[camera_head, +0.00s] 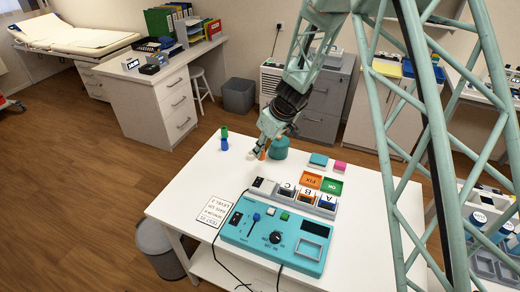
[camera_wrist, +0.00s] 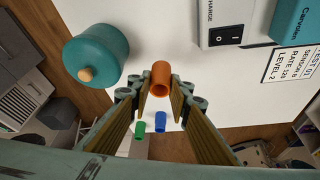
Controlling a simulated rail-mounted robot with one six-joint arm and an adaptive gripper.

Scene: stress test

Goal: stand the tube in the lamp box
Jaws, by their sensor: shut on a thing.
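My gripper (camera_head: 258,150) is above the back of the white table. In the wrist view my gripper (camera_wrist: 161,92) is shut on an orange tube (camera_wrist: 161,76), whose open end faces the camera. Only a little of the orange tube (camera_head: 263,154) shows in the head view. A green tube (camera_head: 224,132) and a blue tube (camera_head: 224,144) are near the back left corner; the wrist view also shows green (camera_wrist: 139,128) and blue (camera_wrist: 160,122). A grey unit with compartments marked A, B, C (camera_head: 297,199) stands behind a teal console (camera_head: 250,236). I cannot tell which is the lamp box.
A teal jar (camera_head: 279,149) with a wooden knob stands close beside my gripper; it also shows in the wrist view (camera_wrist: 96,54). A printed card (camera_head: 216,208) lies left. The table's left side is mostly clear.

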